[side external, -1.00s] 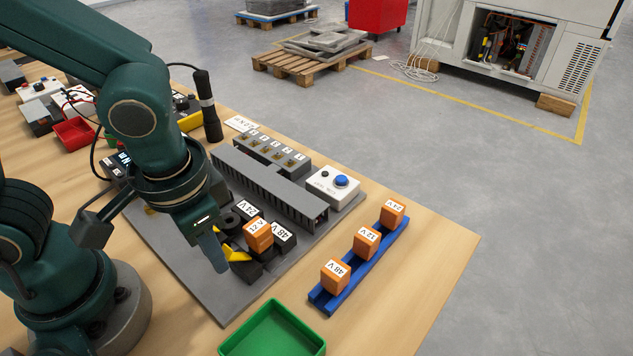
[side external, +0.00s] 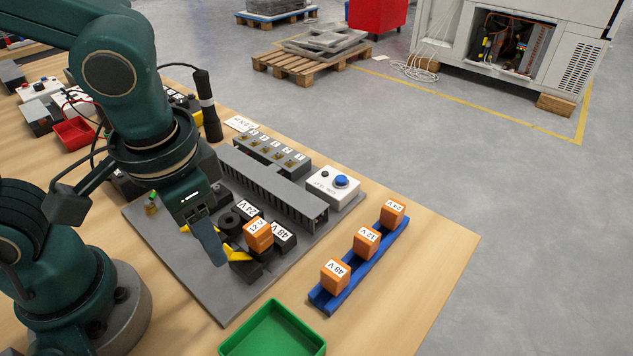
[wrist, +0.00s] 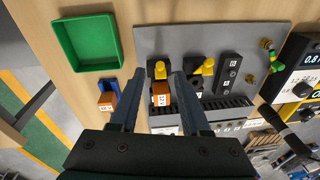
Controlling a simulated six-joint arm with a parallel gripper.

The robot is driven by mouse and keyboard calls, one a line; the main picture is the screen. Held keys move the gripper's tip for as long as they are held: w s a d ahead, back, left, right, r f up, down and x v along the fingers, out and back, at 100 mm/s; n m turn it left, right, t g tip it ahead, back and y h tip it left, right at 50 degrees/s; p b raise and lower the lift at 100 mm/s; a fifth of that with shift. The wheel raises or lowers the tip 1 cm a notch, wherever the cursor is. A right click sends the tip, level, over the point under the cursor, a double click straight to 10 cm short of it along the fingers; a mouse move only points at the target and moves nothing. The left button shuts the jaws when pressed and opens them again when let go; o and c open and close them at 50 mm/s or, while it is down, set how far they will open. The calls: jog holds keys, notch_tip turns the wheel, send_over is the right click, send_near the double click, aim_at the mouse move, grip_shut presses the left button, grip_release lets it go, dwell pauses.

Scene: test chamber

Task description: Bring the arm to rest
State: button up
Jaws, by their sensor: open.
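My gripper (side external: 208,243) is open and empty above the grey board, left of an orange block (side external: 258,235) in the side view. That block sits among black holders marked 24 V and 48 V; its own label seems to read 12 V. In the wrist view the two fingers of my gripper (wrist: 155,75) are spread apart, and the orange block (wrist: 161,99) shows in the gap between them, farther off. The far finger is mostly hidden in the side view.
A blue rail (side external: 350,279) carries three orange blocks. A green tray (side external: 275,335) lies at the front. The grey board (side external: 190,280) bears a slotted duct (side external: 265,180) and a box with a blue button (side external: 340,182). A black upright cylinder (side external: 209,110) stands behind.

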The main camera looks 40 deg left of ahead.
jog(key=shift+s+r, duration=0.1)
jog(key=shift+r, duration=0.75)
jog(key=shift+a+r, duration=0.1)
jog(key=w+a+r+n+t, duration=0.1)
jog(key=a+r+t, duration=0.2)
jog(key=a, duration=0.3)
jog(key=shift+n+t+h, duration=0.3)
jog(key=shift+t+h, duration=0.1)
jog(key=shift+t, duration=0.3)
